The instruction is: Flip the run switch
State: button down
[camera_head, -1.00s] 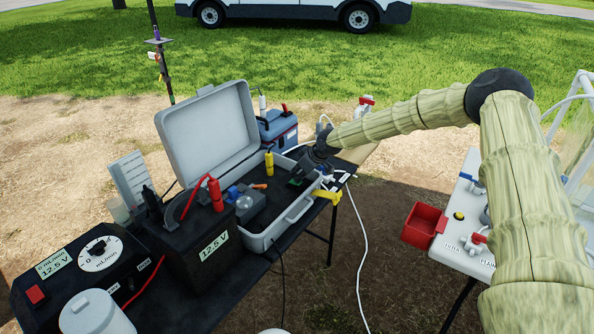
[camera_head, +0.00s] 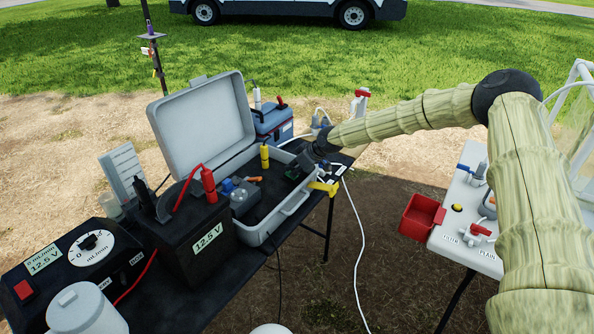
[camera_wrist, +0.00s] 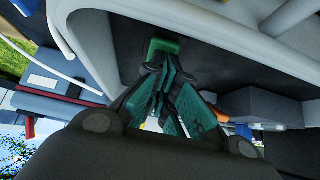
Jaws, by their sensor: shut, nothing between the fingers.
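A red square switch (camera_head: 25,290) sits on the sloped face of the black control box (camera_head: 60,268) at the lower left of the head view. I take it for the run switch; its on or off position is too small to tell. A white dial (camera_head: 88,245) with a black knob is on the same face. My gripper (camera_head: 297,172) is far to the right of this switch, over the right part of the open grey case (camera_head: 262,238). In the wrist view my gripper (camera_wrist: 163,70) is shut and empty.
A black battery box (camera_head: 190,250) with a red clamp (camera_head: 208,183) stands between the control box and the case. A white container (camera_head: 85,312) stands in front of the control box.

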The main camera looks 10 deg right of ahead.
jog(key=shift+w, duration=0.15)
jog(key=shift+w+a+r+b, duration=0.1)
jog(key=shift+w+a+b, duration=0.2)
jog(key=shift+w+a, duration=0.1)
jog(key=shift+r, duration=0.1)
jog(key=shift+r, duration=0.35)
jog(key=r, duration=0.1)
jog(key=r+p, duration=0.2)
jog(key=r, duration=0.1)
jog(key=shift+s+d, duration=0.2)
jog(key=shift+d, duration=0.1)
jog(key=s+d+r+b, duration=0.2)
jog(key=s+d+r, duration=0.2)
jog(key=s+d, duration=0.1)
jog(key=shift+s+d+r, duration=0.2)
jog(key=shift+s+r, duration=0.15)
jog(key=shift+s, duration=0.35)
